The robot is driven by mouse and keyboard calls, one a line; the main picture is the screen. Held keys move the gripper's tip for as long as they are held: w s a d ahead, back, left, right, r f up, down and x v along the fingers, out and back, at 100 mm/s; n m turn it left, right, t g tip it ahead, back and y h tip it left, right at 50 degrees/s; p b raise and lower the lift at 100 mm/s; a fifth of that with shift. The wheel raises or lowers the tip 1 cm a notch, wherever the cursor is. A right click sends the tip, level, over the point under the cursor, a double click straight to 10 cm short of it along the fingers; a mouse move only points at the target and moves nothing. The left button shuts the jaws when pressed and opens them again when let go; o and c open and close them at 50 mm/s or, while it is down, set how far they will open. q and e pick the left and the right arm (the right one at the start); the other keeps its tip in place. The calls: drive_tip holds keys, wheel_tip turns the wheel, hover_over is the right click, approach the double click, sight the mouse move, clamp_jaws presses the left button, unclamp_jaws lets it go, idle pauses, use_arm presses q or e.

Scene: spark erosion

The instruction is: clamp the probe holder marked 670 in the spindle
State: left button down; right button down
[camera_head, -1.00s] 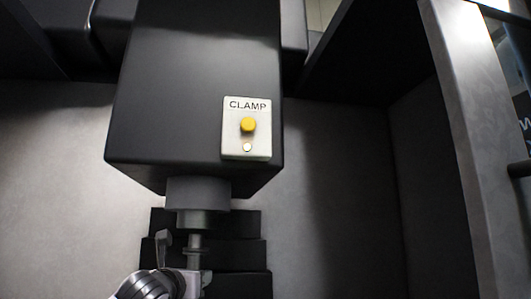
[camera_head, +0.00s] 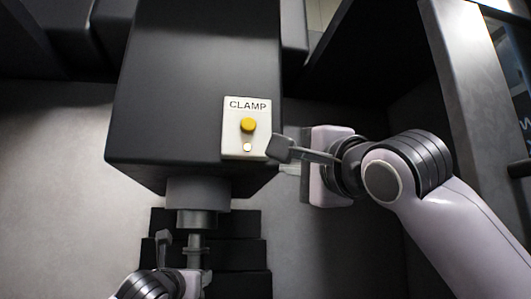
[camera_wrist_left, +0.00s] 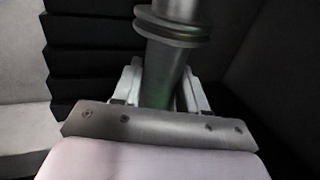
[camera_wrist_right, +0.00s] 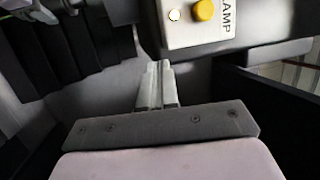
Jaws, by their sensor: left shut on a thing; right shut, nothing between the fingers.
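The probe holder (camera_head: 195,243) is a grey metal shaft with a collar, upright under the spindle (camera_head: 198,192). Its top end reaches the spindle's lower end; I cannot tell how far in it sits. No 670 mark is readable. My left gripper (camera_head: 195,272) is shut on the holder's lower part; the left wrist view shows the holder (camera_wrist_left: 165,75) between the fingers, with the flange above them. My right gripper (camera_head: 286,168) is shut and empty, just right of the CLAMP panel (camera_head: 235,145). The panel has a yellow button (camera_head: 248,125) and a small pale lamp (camera_head: 247,147). The right fingertips (camera_wrist_right: 160,68) are apart from the button (camera_wrist_right: 203,10).
The dark spindle head (camera_head: 165,100) fills the upper middle. Black stepped bellows (camera_head: 240,255) stand behind the holder. A dark wall and a pale door frame (camera_head: 455,100) bound the right side.

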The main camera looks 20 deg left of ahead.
use_arm(q)
drive_tip(key=shift+r, duration=0.15)
use_arm(e)
drive_tip(key=s+a+r, duration=0.2)
drive_tip(key=s+r, duration=0.6)
approach(247, 122)
drive_tip(key=shift+w+a+r+m+y, duration=0.15)
drive_tip(key=shift+w+a+r, duration=0.15)
drive_tip(key=shift+w+a, duration=0.3)
drive_tip(key=shift+w+a+r+m+y, duration=0.15)
drive_tip(key=shift+w+a+r, duration=0.1)
drive_tip(key=shift+w+a, duration=0.35)
use_arm(q)
drive_tip(key=shift+s, duration=0.1)
use_arm(e)
drive_tip(key=shift+s+a, duration=0.1)
use_arm(q)
drive_tip(key=shift+r, duration=2.1)
idle(1.9)
drive_tip(key=shift+r, duration=0.1)
use_arm(e)
drive_tip(key=shift+w+a, duration=0.3)
drive_tip(key=shift+w, duration=0.3)
drive_tip(key=shift+w+a, duration=0.3)
drive_tip(key=shift+w, duration=0.25)
